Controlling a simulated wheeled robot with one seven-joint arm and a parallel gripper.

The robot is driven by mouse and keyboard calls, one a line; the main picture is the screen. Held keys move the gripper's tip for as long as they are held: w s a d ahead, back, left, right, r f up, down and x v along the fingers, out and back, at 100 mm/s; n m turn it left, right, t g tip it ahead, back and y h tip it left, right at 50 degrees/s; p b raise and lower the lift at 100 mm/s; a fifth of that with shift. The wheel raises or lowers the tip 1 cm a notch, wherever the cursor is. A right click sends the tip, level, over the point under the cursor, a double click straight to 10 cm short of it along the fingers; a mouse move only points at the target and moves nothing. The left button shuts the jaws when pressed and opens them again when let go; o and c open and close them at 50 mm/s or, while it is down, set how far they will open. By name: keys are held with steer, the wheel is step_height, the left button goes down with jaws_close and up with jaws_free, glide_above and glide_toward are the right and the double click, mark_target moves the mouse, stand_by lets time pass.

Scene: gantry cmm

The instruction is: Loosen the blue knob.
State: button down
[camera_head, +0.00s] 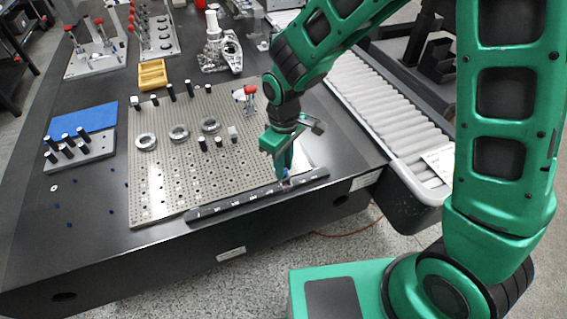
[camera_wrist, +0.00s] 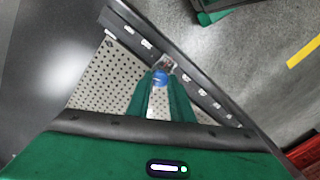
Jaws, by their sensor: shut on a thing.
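The blue knob (camera_wrist: 160,77) shows in the wrist view between the tips of my gripper (camera_wrist: 158,88), beside a dark rail (camera_wrist: 200,92). The green fingers are shut on the knob. In the head view my gripper (camera_head: 286,174) points down at the dark rail (camera_head: 240,203) along the plate's front edge. Only a small bit of blue shows at the fingertips there. A small clear or metallic block (camera_wrist: 167,62) sits on the rail just beyond the knob.
A perforated plate (camera_head: 165,195) carries several rings and black pegs. A blue pad (camera_head: 85,120) and a block of black-topped pins (camera_head: 80,153) lie left of it. A yellow tray (camera_head: 152,74) is behind. A roller conveyor (camera_head: 385,110) stands to the right.

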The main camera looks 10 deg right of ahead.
steer(key=shift+d+n, duration=0.1)
steer(key=shift+n, duration=1.5)
steer(key=c, duration=1.6)
jaws_free()
steer(key=shift+o, duration=0.2)
steer(key=shift+r, duration=0.1)
step_height(320, 180, up, 11)
steer(key=shift+f, duration=0.2)
steer(key=shift+w, duration=0.1)
